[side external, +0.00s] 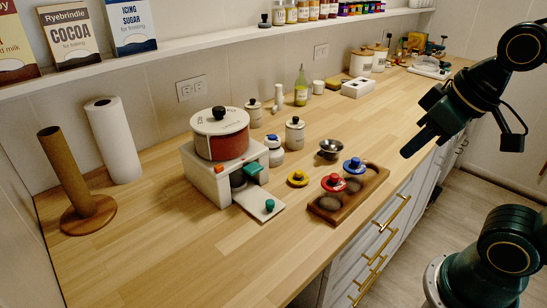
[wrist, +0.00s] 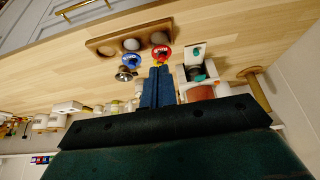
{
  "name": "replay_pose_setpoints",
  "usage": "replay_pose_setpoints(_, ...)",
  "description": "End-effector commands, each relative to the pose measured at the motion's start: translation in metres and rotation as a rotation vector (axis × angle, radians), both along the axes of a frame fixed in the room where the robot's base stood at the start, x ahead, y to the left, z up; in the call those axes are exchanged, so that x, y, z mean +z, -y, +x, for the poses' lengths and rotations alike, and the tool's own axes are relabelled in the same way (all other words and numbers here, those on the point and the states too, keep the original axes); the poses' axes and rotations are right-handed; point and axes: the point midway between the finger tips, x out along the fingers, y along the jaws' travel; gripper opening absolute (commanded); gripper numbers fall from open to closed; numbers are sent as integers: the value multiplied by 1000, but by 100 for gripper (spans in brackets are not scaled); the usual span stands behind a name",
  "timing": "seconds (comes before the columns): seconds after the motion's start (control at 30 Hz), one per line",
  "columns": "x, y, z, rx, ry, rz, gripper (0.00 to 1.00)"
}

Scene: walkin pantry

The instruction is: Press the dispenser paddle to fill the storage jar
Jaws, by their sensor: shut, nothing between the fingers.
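The dispenser (side external: 206,178) is a white box with a round reddish hopper (side external: 222,145) and a pale lid on top. A green paddle (side external: 256,172) sticks out at its front, above a white plate (side external: 262,202) with a green knob. A grey shape shows in the opening under the hopper; I cannot tell if it is the storage jar. Several lidded jars, such as a pale one (side external: 295,135), stand behind. My gripper (side external: 409,151) is shut and empty, high at the right, well apart from the dispenser. In the wrist view its blue fingers (wrist: 157,72) are together; the dispenser (wrist: 194,50) lies beyond them.
A paper roll (side external: 113,140) stands left. The front left counter is clear.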

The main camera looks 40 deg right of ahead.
Motion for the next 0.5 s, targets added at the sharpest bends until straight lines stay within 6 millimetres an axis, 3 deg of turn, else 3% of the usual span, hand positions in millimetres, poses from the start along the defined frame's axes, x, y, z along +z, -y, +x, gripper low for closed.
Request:
replay_pose_setpoints(0.13,-5,2,-9,-2,17,-4,0)
replay_pose_setpoints(0.5,-6,2,-10,-1,18,-4,0)
